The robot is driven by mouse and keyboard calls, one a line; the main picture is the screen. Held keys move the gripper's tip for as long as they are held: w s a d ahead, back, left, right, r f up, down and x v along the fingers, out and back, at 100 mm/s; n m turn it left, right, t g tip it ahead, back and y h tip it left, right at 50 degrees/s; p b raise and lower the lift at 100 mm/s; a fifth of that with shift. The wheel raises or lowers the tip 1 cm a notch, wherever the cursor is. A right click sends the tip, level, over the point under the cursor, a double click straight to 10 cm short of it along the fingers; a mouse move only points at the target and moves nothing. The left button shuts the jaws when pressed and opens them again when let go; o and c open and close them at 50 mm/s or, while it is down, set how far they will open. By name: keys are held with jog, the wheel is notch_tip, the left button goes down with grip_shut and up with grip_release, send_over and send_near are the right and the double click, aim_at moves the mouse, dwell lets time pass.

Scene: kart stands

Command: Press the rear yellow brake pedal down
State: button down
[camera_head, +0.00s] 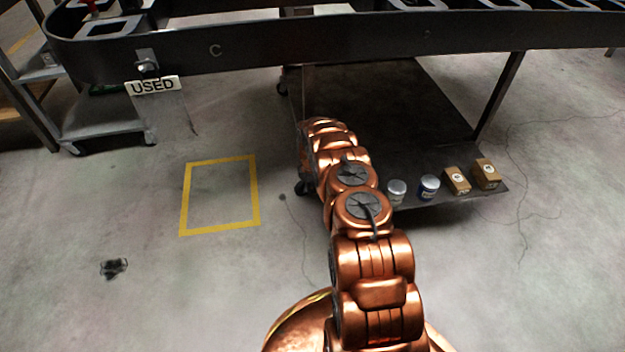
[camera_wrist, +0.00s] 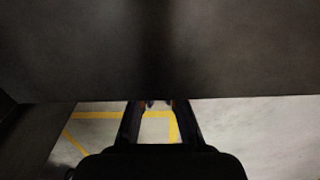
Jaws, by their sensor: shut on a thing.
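The yellow brake pedal cannot be made out in either view. The kart stand's dark frame (camera_head: 330,50) spans the top of the head view, with a lower shelf (camera_head: 400,100) beneath it. My copper arm reaches forward to that shelf's left side and hides my gripper there. In the wrist view my gripper (camera_wrist: 156,106) shows as two dark fingers pointing away. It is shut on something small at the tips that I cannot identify. A dark surface close to the camera fills the upper part of the wrist view and hides what lies beyond.
A can (camera_head: 397,191), a blue-labelled can (camera_head: 428,187) and two small boxes (camera_head: 457,180) (camera_head: 487,174) stand on the shelf's front edge. A yellow floor square (camera_head: 186,200) is empty. A small dark object (camera_head: 114,267) lies on open floor.

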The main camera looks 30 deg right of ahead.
jog(key=shift+s+a+r+p, duration=0.2)
jog(key=shift+s+r+p, duration=0.3)
jog(key=shift+r, duration=0.35)
jog(key=shift+s+a+r+p, duration=0.2)
jog(key=shift+s+r+p, duration=0.3)
jog(key=shift+r, duration=0.35)
jog(key=shift+s+a+r+p, duration=0.2)
jog(key=shift+s+r+p, duration=0.15)
jog(key=shift+r+p, duration=0.4)
jog(key=shift+r, duration=0.1)
